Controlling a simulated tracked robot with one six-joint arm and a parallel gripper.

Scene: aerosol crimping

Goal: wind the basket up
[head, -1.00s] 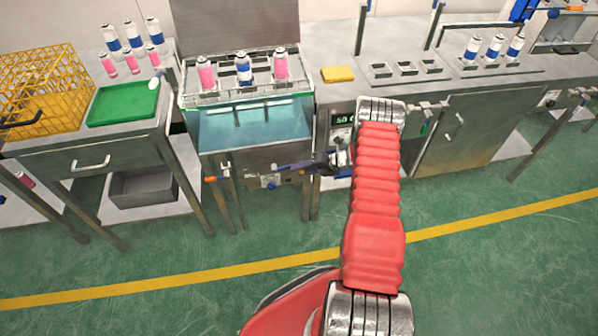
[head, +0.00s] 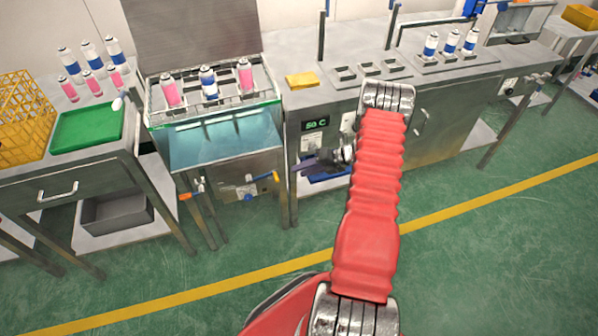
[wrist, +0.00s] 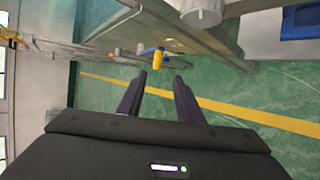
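The wire basket (head: 185,112) sits at the top of the water bath (head: 216,153) in the head view, with pink and blue-and-white cans (head: 208,82) upright in it. On the bath's front is a crank with a yellow grip (head: 273,177) and a blue part at its hub (head: 248,196). My gripper (head: 306,163) is just right of the yellow grip, apart from it. In the wrist view my gripper's two dark fingers (wrist: 158,98) are spread and empty. The yellow grip (wrist: 157,60) shows beyond the fingertips, roughly between them.
An orange-handled fitting (head: 186,196) juts out left of the crank. A 50 C display (head: 315,124) is on the bench front near my gripper. A green tray (head: 85,129) and a yellow crate (head: 22,122) stand at the left. Green floor is clear in front.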

